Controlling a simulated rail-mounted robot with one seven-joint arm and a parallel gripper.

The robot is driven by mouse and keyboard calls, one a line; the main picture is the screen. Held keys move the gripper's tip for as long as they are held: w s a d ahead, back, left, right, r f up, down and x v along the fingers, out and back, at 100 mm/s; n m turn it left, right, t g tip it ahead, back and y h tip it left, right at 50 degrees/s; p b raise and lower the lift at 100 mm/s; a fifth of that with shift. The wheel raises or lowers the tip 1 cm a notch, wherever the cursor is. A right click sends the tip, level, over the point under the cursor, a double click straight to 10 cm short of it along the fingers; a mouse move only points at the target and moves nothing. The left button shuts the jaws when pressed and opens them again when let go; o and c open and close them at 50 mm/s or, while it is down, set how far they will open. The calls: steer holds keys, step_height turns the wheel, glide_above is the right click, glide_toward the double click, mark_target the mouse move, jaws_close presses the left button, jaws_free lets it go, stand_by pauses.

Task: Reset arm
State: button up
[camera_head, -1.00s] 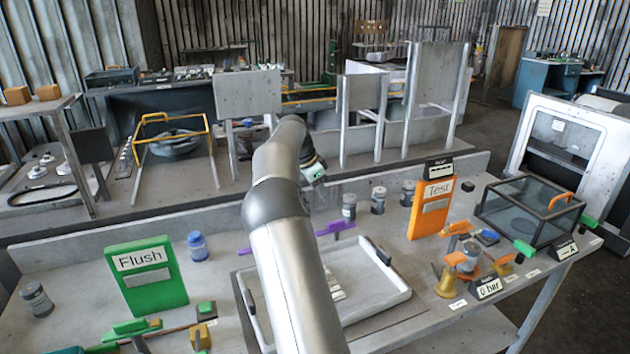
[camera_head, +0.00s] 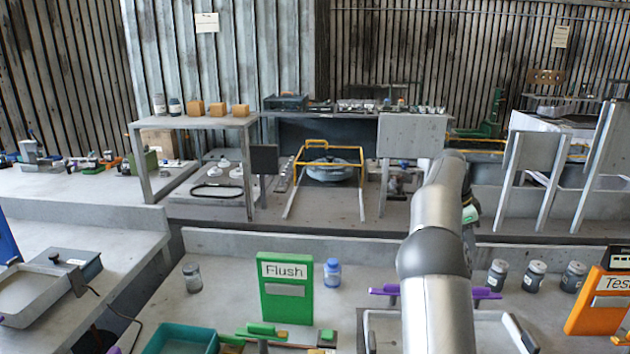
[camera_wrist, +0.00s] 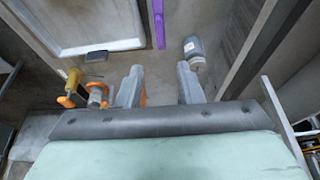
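My arm reaches up and away over the workbench in the head view, and its wrist end shows beside the bench's back edge. The fingers are hidden there. In the wrist view my gripper (camera_wrist: 160,88) has its two fingers apart with nothing between them. A grey-lidded jar (camera_wrist: 194,50) lies beyond the right finger in that view. A purple bar (camera_wrist: 158,24) is beyond the gap, and a tray (camera_wrist: 85,25) is at the upper left. An orange and yellow fixture (camera_wrist: 80,90) is left of the fingers.
The green Flush sign (camera_head: 286,290) and a blue bottle (camera_head: 332,273) stand on the bench left of my arm. Several dark jars (camera_head: 533,276) and the orange Test sign (camera_head: 600,300) stand to the right. A teal tray (camera_head: 180,340) is at the front left.

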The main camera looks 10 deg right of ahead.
steer(key=s+a+n+t+y, duration=0.1)
steer(key=s+a+n+y, duration=0.1)
steer(key=s+a+n, duration=0.75)
steer(key=s+a+n+y, duration=0.2)
steer(key=s+a, duration=0.4)
steer(key=a, duration=0.8)
steer(key=s+a+f+n, duration=0.3)
steer(key=s+a+n, duration=0.2)
steer(key=s, duration=0.5)
steer(key=s+a+f+n, duration=0.4)
steer(key=s+a, duration=0.3)
steer(key=s, duration=0.3)
steer(key=shift+a+f+n+p, duration=0.25)
steer(key=shift+a+n+p, duration=0.05)
steer(key=shift+a+n, duration=0.05)
